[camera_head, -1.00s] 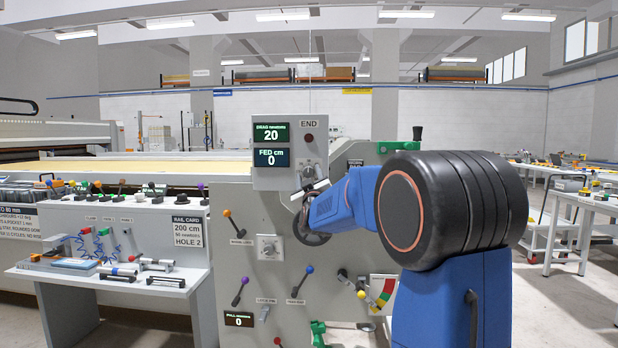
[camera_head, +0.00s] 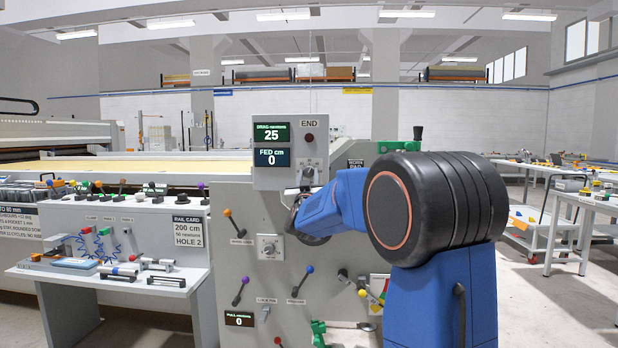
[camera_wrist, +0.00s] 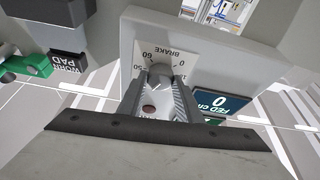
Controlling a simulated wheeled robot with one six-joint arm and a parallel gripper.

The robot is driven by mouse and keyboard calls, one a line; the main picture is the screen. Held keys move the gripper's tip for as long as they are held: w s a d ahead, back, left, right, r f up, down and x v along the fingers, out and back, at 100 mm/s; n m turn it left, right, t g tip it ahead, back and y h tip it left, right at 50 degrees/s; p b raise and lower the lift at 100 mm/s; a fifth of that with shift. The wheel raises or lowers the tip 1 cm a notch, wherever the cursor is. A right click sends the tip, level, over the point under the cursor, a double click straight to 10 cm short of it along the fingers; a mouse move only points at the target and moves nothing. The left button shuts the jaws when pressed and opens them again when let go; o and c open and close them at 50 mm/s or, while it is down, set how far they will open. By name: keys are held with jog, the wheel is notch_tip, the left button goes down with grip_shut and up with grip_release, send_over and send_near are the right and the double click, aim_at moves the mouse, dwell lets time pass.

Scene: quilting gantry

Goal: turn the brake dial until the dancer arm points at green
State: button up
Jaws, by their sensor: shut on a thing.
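The brake dial sits on a white plate marked BRAKE (camera_wrist: 172,50) with a number scale, on the underside half of the grey END box (camera_head: 310,148). My gripper (camera_wrist: 160,76) is shut on the dial's knob, which is mostly hidden between the fingers. In the head view my blue arm reaches to the dial plate (camera_head: 309,170). The upper display (camera_head: 272,133) reads 25 newtons. The dancer arm appears to be the yellow-knobbed lever (camera_head: 362,293) at lower right. Its coloured scale (camera_head: 384,290) is mostly hidden behind my arm, so I cannot tell where it points.
The lower display (camera_head: 272,157) reads FED 0 cm. Several knobbed levers and another dial (camera_head: 269,247) are on the grey panel below. A side table (camera_head: 110,275) with tools stands at left. A WORN PAD block (camera_wrist: 70,62) is beside the box.

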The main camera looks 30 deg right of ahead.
jog(key=shift+a+m+g+h, duration=0.1)
jog(key=shift+m+g+h, duration=0.6)
jog(key=shift+m, duration=1.1)
jog(key=o, duration=1)
jog(key=shift+o, duration=0.2)
jog(key=v, duration=1.7)
jog(key=shift+f, duration=0.4)
jog(key=shift+a, duration=0.1)
